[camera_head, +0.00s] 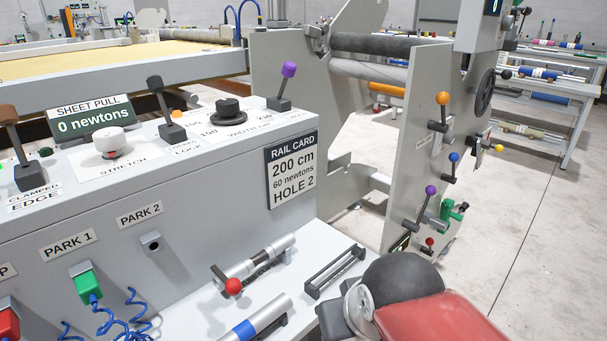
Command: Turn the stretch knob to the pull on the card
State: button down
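The stretch knob (112,144) is white and round, on a white plate marked STRETCH on top of the grey console. The sheet pull display (92,119) behind it reads 0 newtons. The rail card (291,172) on the console's right front reads 200 cm, 60 newtons, HOLE 2. Part of my arm, red and dark grey, shows at the bottom right, well away from the knob. My gripper's fingers do not show, and nothing touches the knob.
A brown-topped lever (25,160) stands left of the knob and a black lock lever (168,115) right of it. Beyond are a black width knob (228,110) and a purple-topped lever (284,88). A shelf below holds a red-balled clamp (255,265).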

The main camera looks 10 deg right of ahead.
aim_at(111, 142)
jog(key=u, duration=1.25)
